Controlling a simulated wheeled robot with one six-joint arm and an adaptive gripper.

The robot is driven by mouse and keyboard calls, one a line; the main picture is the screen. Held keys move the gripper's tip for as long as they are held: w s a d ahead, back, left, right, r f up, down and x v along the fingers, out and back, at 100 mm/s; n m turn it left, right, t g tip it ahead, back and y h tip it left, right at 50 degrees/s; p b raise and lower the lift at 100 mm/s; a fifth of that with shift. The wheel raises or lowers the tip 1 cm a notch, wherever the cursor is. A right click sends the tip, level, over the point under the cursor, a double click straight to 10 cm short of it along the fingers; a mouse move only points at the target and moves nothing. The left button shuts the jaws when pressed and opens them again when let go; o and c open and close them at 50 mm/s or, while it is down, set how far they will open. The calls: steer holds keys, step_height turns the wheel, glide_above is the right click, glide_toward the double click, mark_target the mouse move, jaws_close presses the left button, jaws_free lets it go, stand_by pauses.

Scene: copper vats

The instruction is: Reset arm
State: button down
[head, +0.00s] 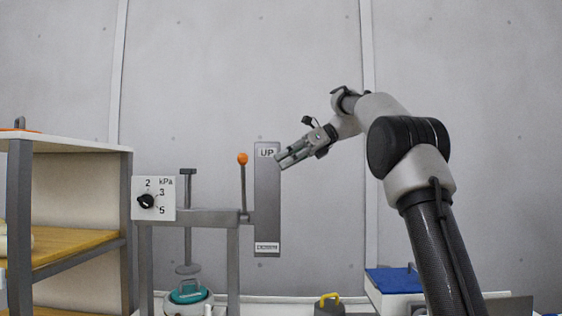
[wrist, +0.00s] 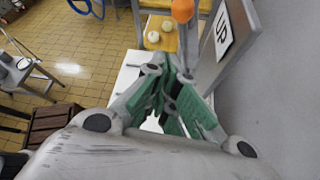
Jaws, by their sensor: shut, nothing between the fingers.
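My gripper (head: 281,162) is in the air in the head view, just right of the grey plate (head: 267,205) marked UP at its top, with a second label at its bottom. Its fingers are shut and empty, pointing left and slightly down. In the wrist view the green finger pads of my gripper (wrist: 168,75) meet near the picture's middle. A lever with an orange knob (head: 242,158) stands upright left of the plate. The knob also shows in the wrist view (wrist: 182,10), beyond the fingertips. In the head view the fingers are apart from the knob.
A dial panel (head: 165,208) marked kPa is on a grey frame (head: 205,216) at left. A shelf unit (head: 75,245) stands at far left. A teal-topped vessel (head: 188,294), a yellow-handled item (head: 329,303) and a blue-lidded box (head: 393,280) are low down. The wall behind is bare.

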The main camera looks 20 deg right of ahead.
stand_by(0.3)
steer(key=w+d+f+n+t+h, duration=0.1)
steer(key=w+d+f+n, duration=0.1)
steer(key=f+n, duration=0.15)
steer(key=w+d+f+n+t+h, duration=0.1)
steer(key=w+d+f+n, duration=0.1)
steer(key=f, duration=0.3)
steer(key=s+d+f+n+h, duration=0.3)
steer(key=s+f+n, duration=0.15)
steer(key=f, duration=0.25)
steer(key=s+d+f+n+h, duration=0.2)
steer(key=s+f+n, duration=0.2)
steer(key=s, duration=0.8)
steer(key=s+d+f+n+h, duration=0.1)
steer(key=s+f+n, duration=0.3)
steer(key=s, duration=0.8)
steer(key=s+d+f+n+h, duration=0.2)
steer(key=s+f+n, duration=0.3)
steer(key=s, duration=0.8)
steer(key=shift+d+f+h, duration=0.3)
steer(key=shift+f+h, duration=0.5)
steer(key=shift+h, duration=0.1)
